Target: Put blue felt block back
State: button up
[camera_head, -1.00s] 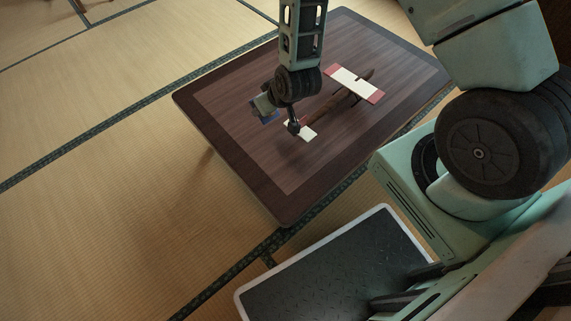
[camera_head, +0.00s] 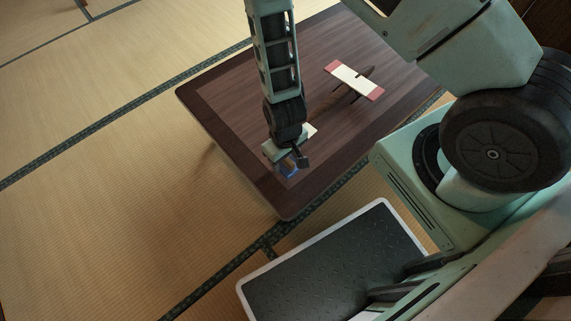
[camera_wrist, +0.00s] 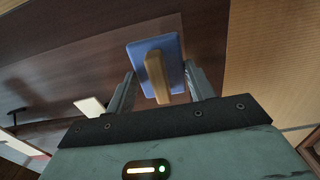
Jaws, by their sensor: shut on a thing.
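The blue felt block (camera_head: 289,170) is a flat blue pad with a tan wooden grip on it. It shows in the wrist view (camera_wrist: 146,46) between my two fingers, with the tan grip towards me. My gripper (camera_head: 290,160) is shut on it over the near corner of the low dark wooden table (camera_head: 262,184). In the head view my gripper hides part of the block. I cannot tell whether the block touches the tabletop.
A model plane lies on the table, with a white wing with red tips (camera_head: 353,79) and a brown body. A white piece (camera_head: 311,130) shows beside my arm. Tatami floor (camera_head: 110,220) lies open to the left.

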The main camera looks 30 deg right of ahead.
notch_tip(320, 180, down, 3)
jog(key=shift+f+b, duration=0.15)
jog(key=shift+b, duration=0.3)
jog(key=shift+c, duration=0.3)
jog(key=o, duration=1.2)
jog(key=shift+o, duration=0.2)
notch_tip(320, 180, up, 12)
jog(key=p, duration=0.4)
notch_tip(320, 180, up, 10)
jog(key=n+y, duration=0.1)
jog(key=y, duration=0.1)
send_over(285, 164)
jog(key=a, duration=0.5)
jog(key=s+r+n, duration=0.1)
jog(key=s+r, duration=0.2)
jog(key=r, duration=0.3)
jog(key=s+r+n, duration=0.2)
jog(key=s+r, duration=0.1)
jog(key=r, duration=0.4)
jog(key=s+r+n+h, duration=0.1)
jog(key=s+r, duration=0.3)
jog(key=r, duration=0.2)
jog(key=shift+a+r, duration=0.2)
jog(key=shift+r, duration=0.15)
